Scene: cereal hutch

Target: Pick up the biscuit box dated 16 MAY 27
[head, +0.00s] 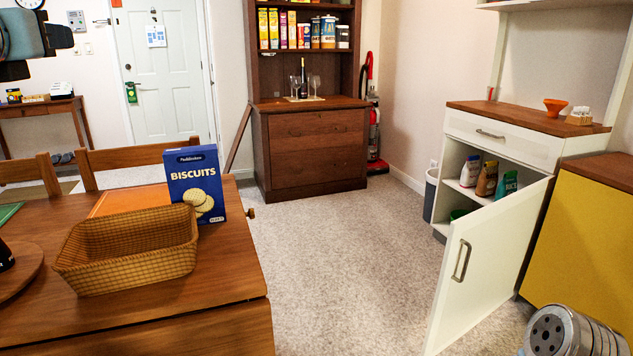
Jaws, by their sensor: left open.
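A blue biscuit box (195,180) with "BISCUITS" lettering and a picture of round biscuits stands upright on the wooden table (185,300), near its right edge. A small pale label sits low on its front, too small to read, so I cannot tell the date. A wicker basket (130,265) stands in front of the box and hides part of its lower left. My left gripper (48,52) is at the top left edge of the view, partly cut off, open and far from the box.
A dark wooden hutch (312,150) at the back holds several boxes and tins on its shelf (305,50). A white cabinet (500,190) on the right has its door (485,265) open into the room, with bags inside. Chairs stand behind the table. The middle carpet (330,250) is clear.

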